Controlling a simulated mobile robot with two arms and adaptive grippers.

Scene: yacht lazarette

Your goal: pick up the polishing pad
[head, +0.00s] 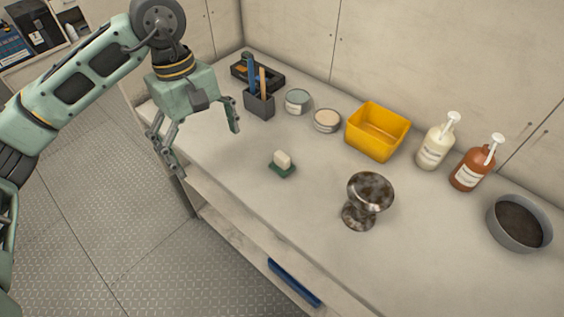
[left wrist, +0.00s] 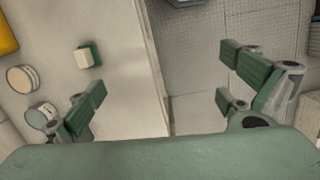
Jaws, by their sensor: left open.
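A small block with a cream upper part and a green base, which looks like the polishing pad (head: 282,160), lies on the pale counter (head: 240,165) near its front edge. It also shows in the left wrist view (left wrist: 84,57), at upper left. My left gripper (head: 208,150) is open and empty, above the counter's front edge, to the left of the pad and apart from it. In the left wrist view the pad lies outside the gap between the fingers (left wrist: 160,85), beyond the left finger. My right gripper is not in view.
A dark mottled goblet-shaped piece (head: 366,198) stands right of the pad. Behind are a pen holder (head: 260,104), two round tins (head: 326,121), a yellow bin (head: 378,130), two pump bottles (head: 436,145) and a grey bowl (head: 520,222). The counter around the pad is clear.

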